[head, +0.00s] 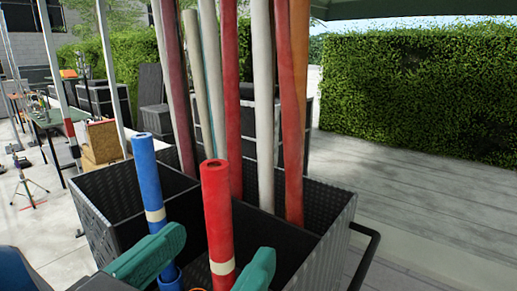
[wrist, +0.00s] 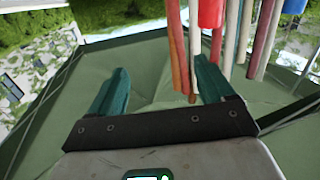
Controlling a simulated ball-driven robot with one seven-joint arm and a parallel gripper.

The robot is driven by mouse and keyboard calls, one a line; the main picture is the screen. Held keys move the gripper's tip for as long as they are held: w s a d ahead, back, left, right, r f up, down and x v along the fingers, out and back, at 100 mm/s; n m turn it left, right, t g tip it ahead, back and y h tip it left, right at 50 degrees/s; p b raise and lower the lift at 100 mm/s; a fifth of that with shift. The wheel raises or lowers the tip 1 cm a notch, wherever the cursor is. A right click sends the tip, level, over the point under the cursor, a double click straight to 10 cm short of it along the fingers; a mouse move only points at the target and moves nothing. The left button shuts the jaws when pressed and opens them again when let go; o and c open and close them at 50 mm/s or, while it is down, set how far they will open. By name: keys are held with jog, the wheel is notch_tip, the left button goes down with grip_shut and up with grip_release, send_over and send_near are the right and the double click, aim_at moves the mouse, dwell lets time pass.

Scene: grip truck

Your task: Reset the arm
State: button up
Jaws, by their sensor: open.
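My gripper (head: 222,247) shows at the bottom of the head view, its two teal fingers spread apart. In the wrist view my gripper (wrist: 158,78) is open, with nothing held between the fingers. A red tube (head: 217,215) with a pale band stands upright in the black crate (head: 330,240); in the head view it appears between the fingers, but I cannot tell the depth. A blue tube (head: 151,190) stands left of it, behind the left finger. The red tube (wrist: 210,12) and blue tube (wrist: 293,5) also show at the wrist view's top edge.
Several long red, white and orange poles (head: 262,100) rise from the crate's rear. A black handle (head: 366,250) juts from its right side. Tables and equipment (head: 60,115) stand at the left; the paved ground at right (head: 420,190) is clear before a hedge (head: 420,90).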

jog(key=w+d+f+n+g+y, duration=0.1)
jog(key=w+d+f+n+g, duration=0.1)
jog(key=w+d+f, duration=0.4)
jog(key=w+d+f+n+g+y, duration=0.1)
jog(key=w+d+f, duration=0.25)
jog(key=f, duration=0.55)
jog(key=d+f+n+g, duration=0.1)
jog(key=d+f+g, duration=0.3)
jog(key=d+f, duration=0.8)
jog(key=s+d+f+g+y, duration=0.2)
jog(key=s+d+f, duration=0.35)
jog(key=f, duration=0.25)
jog(key=s+d+f+g+y, duration=0.2)
jog(key=s+d+f, duration=0.2)
jog(key=s+f, duration=0.4)
jog(key=s+f+g+b, duration=0.2)
jog(key=s+f+b, duration=0.3)
jog(key=f, duration=0.3)
jog(key=s+f+g+b, duration=0.2)
jog(key=s+f+b, duration=0.3)
jog(key=f, duration=0.4)
jog(key=shift+d+f+m, duration=0.15)
jog(key=shift+d+m, duration=0.15)
jog(key=shift+d, duration=0.15)
